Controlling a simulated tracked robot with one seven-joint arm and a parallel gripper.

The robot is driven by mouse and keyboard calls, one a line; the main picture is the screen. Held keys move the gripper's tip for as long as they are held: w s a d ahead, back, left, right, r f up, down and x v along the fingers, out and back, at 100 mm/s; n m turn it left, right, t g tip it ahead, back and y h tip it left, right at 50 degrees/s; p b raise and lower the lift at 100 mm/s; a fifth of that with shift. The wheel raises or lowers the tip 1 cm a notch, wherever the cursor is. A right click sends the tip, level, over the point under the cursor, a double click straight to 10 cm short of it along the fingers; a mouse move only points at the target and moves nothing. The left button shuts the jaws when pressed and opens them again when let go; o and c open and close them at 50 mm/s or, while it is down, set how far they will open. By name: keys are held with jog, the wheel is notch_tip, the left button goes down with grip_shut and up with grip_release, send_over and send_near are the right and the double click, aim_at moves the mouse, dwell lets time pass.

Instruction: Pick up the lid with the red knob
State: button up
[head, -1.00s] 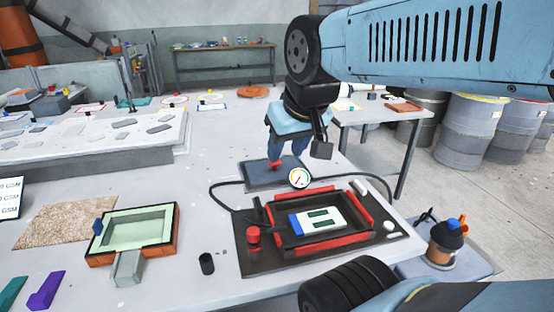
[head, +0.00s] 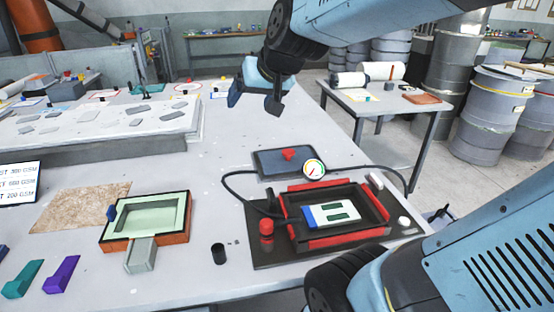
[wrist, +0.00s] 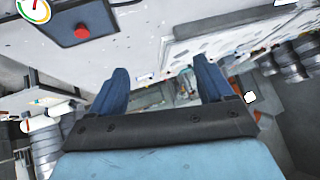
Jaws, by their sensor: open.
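The lid (head: 270,165) is a flat dark grey plate with a red knob (head: 290,154). It lies on the table behind the black tray with red bars, and nothing visible covers it. In the wrist view the lid (wrist: 97,14) and its red knob (wrist: 82,32) show at the upper left. My gripper (head: 254,106) is in the air above the table, behind and to the left of the lid. Its two blue fingers are apart and nothing is between them, as the wrist view (wrist: 163,75) also shows.
A round gauge (head: 314,169) with a black hose stands at the lid's front right. The black tray (head: 262,253) holds a red-edged frame and a white device. A green mould (head: 150,220) lies front left. Table around the lid's left is clear.

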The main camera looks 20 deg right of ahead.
jog(key=w+f+m+t+h, duration=0.2)
jog(key=w+m+t+h, duration=0.3)
jog(key=w, duration=1.7)
jog(key=m+g+h, duration=1)
jog(key=g, duration=0.1)
send_near(283, 153)
jog(key=x, duration=0.2)
jog(key=w+x, duration=0.1)
jog(key=x, duration=0.2)
jog(key=shift+f, duration=0.1)
jog(key=shift+s+x, duration=0.25)
jog(key=shift+x, duration=1.05)
jog(key=shift+s+x, duration=0.2)
jog(key=shift+x, duration=1.05)
jog(key=shift+d, duration=0.1)
jog(key=shift+c, duration=0.4)
